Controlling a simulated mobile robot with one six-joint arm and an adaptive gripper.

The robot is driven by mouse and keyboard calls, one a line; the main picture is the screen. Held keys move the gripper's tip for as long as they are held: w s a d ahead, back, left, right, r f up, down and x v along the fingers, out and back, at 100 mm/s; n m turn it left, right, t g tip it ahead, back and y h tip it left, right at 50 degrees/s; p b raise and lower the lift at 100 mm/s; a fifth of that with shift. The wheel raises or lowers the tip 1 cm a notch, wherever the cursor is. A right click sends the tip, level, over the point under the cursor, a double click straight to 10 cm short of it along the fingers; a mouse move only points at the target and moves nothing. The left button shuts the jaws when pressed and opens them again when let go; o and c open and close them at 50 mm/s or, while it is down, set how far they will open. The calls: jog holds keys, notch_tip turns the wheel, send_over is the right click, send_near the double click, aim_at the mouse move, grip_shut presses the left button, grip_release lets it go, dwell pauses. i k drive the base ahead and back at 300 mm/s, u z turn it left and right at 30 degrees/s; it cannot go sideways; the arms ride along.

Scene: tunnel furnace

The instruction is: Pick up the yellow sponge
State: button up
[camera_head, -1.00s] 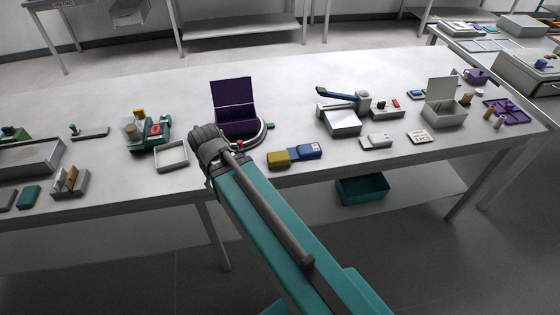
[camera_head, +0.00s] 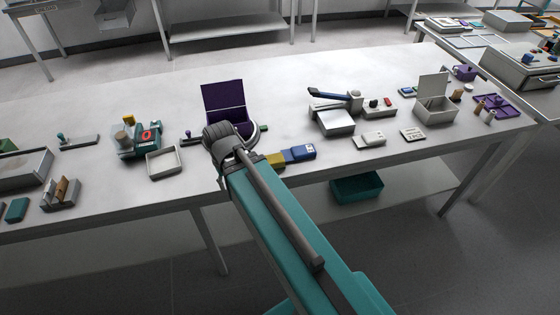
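A yellow block (camera_head: 275,160), which looks like the sponge, lies near the front edge of the white table. Its right side is next to a blue block (camera_head: 298,153); I cannot tell whether they touch. My arm passes just left of the yellow block in the picture and may cover part of its left side. The grey joint of my arm shows in front of the open purple box. My gripper's fingers do not show, so its opening and contents are hidden.
The open purple box (camera_head: 224,103) stands behind my arm. A small white tray (camera_head: 164,162) and a green device (camera_head: 147,139) are to the left. A white device with a blue lever (camera_head: 330,121) stands to the right. A teal bin (camera_head: 357,188) is below the table.

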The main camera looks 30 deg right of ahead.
aim_at(276, 160)
jog(key=z, duration=1.2)
jog(key=k, duration=0.85)
jog(key=z, duration=0.45)
jog(key=i, duration=0.5)
jog(key=u, duration=0.05)
